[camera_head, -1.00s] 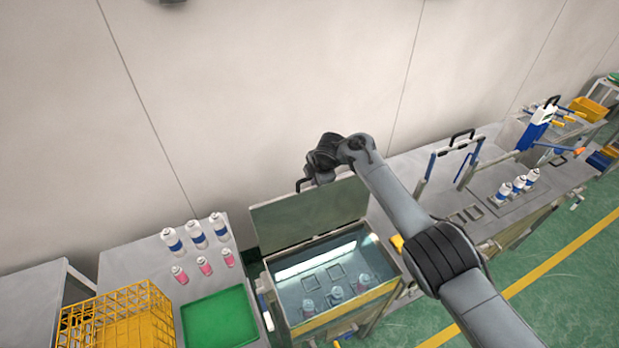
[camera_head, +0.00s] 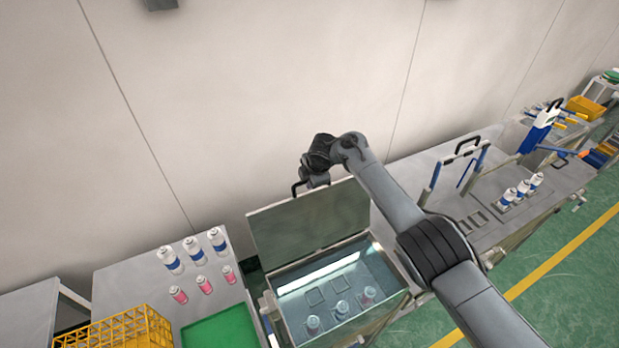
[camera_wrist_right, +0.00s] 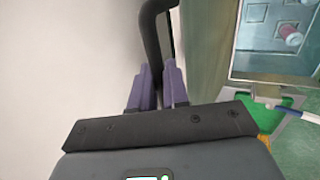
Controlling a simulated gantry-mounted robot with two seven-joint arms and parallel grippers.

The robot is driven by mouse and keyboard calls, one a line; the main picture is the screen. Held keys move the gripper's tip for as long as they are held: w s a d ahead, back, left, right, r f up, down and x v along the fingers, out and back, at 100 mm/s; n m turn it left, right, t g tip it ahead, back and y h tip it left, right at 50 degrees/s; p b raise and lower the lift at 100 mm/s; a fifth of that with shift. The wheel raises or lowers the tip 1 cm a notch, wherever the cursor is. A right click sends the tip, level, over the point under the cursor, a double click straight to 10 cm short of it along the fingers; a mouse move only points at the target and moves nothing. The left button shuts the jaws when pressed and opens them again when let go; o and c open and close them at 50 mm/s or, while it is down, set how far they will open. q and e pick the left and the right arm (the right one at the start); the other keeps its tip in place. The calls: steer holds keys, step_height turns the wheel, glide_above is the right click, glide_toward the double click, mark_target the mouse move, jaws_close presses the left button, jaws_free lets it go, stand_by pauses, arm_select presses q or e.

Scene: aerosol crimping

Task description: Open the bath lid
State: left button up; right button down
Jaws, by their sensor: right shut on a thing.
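The bath (camera_head: 404,297) is an open metal tank of water with several cans standing in it. Its grey-green lid (camera_head: 310,222) stands raised along the far edge, its inner face toward the head camera. A black bar handle (camera_head: 294,187) sticks out at the lid's top edge and also shows in the wrist view (camera_wrist_right: 153,35). My right gripper (camera_wrist_right: 157,88) has its purple fingers closed around this handle. In the head view the right gripper (camera_head: 308,181) sits at the lid's top edge, partly hidden by its own wrist. My left gripper is not in view.
Left of the bath, a table holds white-blue cans (camera_head: 193,250), pink cans (camera_head: 204,285), a green tray (camera_head: 222,328) and a yellow crate (camera_head: 118,332). To the right stands a bench (camera_head: 405,169) with a blue-posted frame (camera_head: 460,165) and more cans. The wall is behind.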

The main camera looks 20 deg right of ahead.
steer(key=shift+s+d+f, duration=0.15)
steer(key=shift+s+f, duration=0.15)
steer(key=shift+f, duration=0.25)
steer(key=c, duration=1.2)
jaws_free()
steer(key=shift+r, duration=0.1)
steer(key=shift+s+r, duration=0.1)
steer(key=shift+r, duration=0.3)
steer(key=p+v, duration=0.1)
steer(key=v, duration=0.9)
steer(key=shift+r, duration=0.2)
steer(key=shift+f, duration=0.1)
